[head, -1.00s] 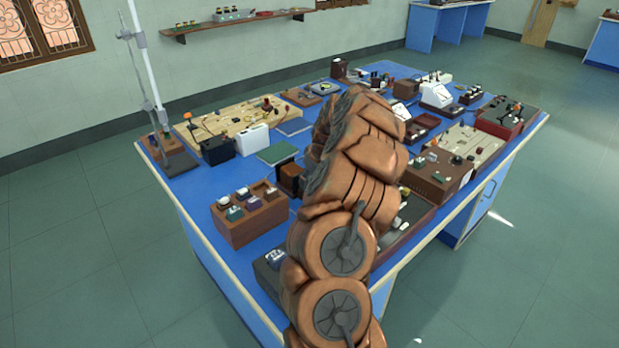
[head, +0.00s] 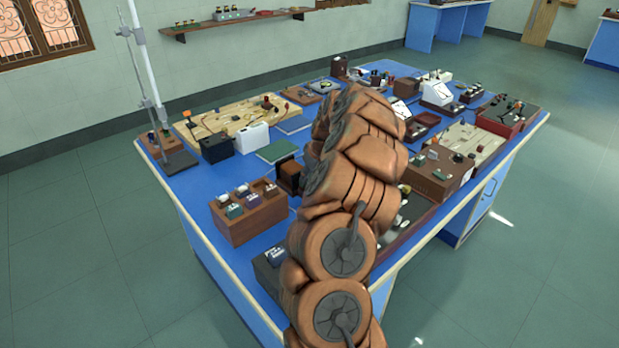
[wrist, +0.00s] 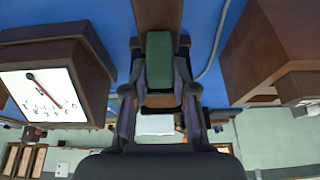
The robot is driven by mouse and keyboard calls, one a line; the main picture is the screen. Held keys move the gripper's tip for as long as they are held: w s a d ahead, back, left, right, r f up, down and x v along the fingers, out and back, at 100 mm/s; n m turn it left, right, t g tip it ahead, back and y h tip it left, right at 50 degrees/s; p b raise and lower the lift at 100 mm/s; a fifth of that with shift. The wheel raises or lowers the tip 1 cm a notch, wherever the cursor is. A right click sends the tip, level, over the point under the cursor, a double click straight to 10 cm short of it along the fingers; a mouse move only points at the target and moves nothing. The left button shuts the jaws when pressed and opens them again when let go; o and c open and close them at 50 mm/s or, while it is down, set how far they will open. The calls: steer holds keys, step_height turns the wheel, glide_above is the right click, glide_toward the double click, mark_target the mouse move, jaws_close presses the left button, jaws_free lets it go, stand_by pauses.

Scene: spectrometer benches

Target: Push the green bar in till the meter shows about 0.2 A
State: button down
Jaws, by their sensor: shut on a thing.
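The green bar (wrist: 159,58) is in the middle of the wrist view, at the end of a brown wooden block (wrist: 158,14). My gripper (wrist: 161,48) has one finger on each side of the bar and is shut on it. A meter (wrist: 42,92) with a white dial and a red needle is at the left of the wrist view and appears upside down. The dial's numbers are too small to read surely. In the head view my arm hides my gripper, and I cannot make out the bar there.
A brown box (wrist: 275,45) stands close at the right of the wrist view. A pale cable (wrist: 215,42) lies on the blue tabletop (wrist: 118,20) beside the bar. In the head view, the bench is crowded, with a compartmented wooden box (head: 248,222) left of my arm.

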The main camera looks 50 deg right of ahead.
steer(key=shift+w+b, duration=0.1)
steer(key=shift+b, duration=0.2)
steer(key=c, duration=0.9)
jaws_free()
steer(key=shift+r, duration=0.1)
steer(key=v, duration=1.1)
steer(key=shift+s+r, duration=0.25)
steer(key=shift+r, duration=0.1)
steer(key=shift+a, duration=0.15)
